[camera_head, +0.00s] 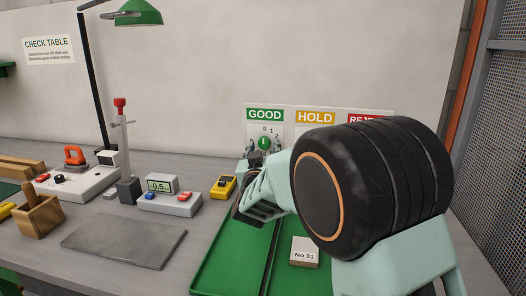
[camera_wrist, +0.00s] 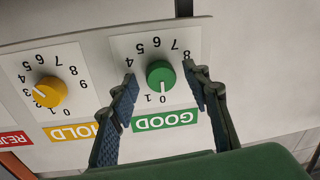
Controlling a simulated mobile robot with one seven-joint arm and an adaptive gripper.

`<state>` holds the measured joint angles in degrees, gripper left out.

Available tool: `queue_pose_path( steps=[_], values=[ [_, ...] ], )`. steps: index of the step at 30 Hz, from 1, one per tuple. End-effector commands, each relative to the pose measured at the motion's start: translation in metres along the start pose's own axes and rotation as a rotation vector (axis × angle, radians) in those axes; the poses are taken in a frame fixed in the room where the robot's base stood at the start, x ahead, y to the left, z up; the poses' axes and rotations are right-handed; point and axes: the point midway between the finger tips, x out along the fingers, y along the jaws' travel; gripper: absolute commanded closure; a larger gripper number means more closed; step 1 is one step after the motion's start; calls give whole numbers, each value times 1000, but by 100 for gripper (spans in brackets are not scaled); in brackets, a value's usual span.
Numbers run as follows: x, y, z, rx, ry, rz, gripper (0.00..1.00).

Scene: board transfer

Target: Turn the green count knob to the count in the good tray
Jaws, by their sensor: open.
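The knob also shows in the head view (camera_head: 264,143). My gripper (camera_wrist: 159,72) is open, with one finger on each side of the knob; I cannot tell whether either touches it. In the head view, the green tray (camera_head: 210,278) lies below the panel. A pale board marked No 31 (camera_head: 304,252) lies in its right part; my arm hides some of the tray.
A grey meter reading -0.5 (camera_head: 171,203), a yellow device (camera_head: 223,187) and a grey mat (camera_head: 125,242) are on the table to the left. A lamp (camera_head: 138,14) hangs above.

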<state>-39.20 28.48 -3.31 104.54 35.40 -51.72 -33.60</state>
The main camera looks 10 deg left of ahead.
Motion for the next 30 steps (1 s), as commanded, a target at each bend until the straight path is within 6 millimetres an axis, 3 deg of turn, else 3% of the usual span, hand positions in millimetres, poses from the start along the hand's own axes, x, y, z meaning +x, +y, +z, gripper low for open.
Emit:
queue_pose_path(
  steps=[5, 21, 30],
  values=[
    [-14, -1, -1, 1, 0, -2, 56],
    [-108, -1, 0, 0, 0, -3, 56],
    [-120, 0, 0, 0, -1, 0, 56]
  ],
)
